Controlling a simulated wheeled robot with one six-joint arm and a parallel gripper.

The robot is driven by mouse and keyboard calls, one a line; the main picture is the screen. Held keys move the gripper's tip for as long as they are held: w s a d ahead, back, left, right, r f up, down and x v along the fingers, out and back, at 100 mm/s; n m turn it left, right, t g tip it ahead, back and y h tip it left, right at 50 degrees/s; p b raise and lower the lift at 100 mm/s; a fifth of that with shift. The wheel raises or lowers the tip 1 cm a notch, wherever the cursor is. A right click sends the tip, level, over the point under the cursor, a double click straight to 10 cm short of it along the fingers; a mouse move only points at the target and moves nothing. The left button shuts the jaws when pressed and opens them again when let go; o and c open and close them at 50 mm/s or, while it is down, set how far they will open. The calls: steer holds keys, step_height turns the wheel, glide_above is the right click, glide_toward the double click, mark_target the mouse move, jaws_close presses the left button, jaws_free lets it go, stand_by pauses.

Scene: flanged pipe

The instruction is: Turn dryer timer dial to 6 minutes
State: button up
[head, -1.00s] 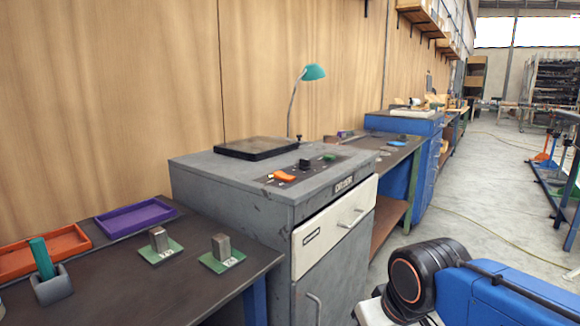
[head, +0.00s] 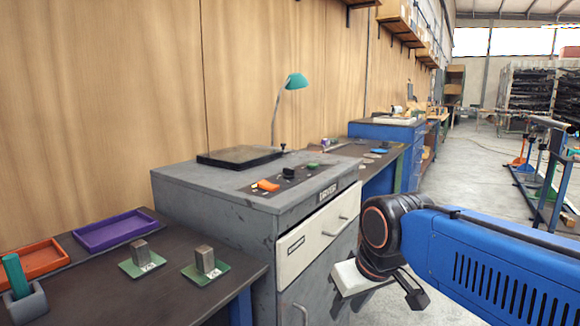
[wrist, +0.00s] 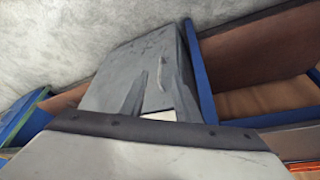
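The dryer (head: 215,190) is a grey cabinet with a label on its front edge. On its top is a dark control panel with a black dial (head: 289,172) in the middle, an orange handle (head: 267,185) to the left and a green control (head: 312,165) to the right. The dial's marks are too small to read. The end of my arm, with my gripper (head: 412,290), hangs in front of the dryer at the right, low and apart from the dial. Its fingers are not clear. In the wrist view, the dryer's grey front (wrist: 140,75) shows, but no dial.
A green lamp (head: 293,82) stands behind the dryer, and a black plate (head: 240,157) lies on its top. A white drawer (head: 318,232) is in its front. The left bench holds a purple tray (head: 118,230), an orange tray (head: 35,258) and two metal blocks (head: 142,252).

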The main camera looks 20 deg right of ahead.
steer(key=w+d+r+n+y, duration=0.1)
steer(key=w+r, duration=0.8)
steer(key=r, duration=0.2)
steer(key=w+r+n, duration=0.2)
steer(key=w+r, duration=0.6)
steer(key=r, duration=0.3)
steer(key=n+g+y, duration=0.1)
steer(key=n, duration=0.3)
glide_toward(289, 173)
steer(key=shift+y, duration=0.3)
steer(key=x, duration=0.3)
steer(key=w+x, duration=0.1)
steer(key=x, duration=0.3)
steer(key=shift+w+d, duration=0.1)
steer(key=shift+d, duration=0.1)
steer(key=shift+c, duration=0.6)
jaws_close()
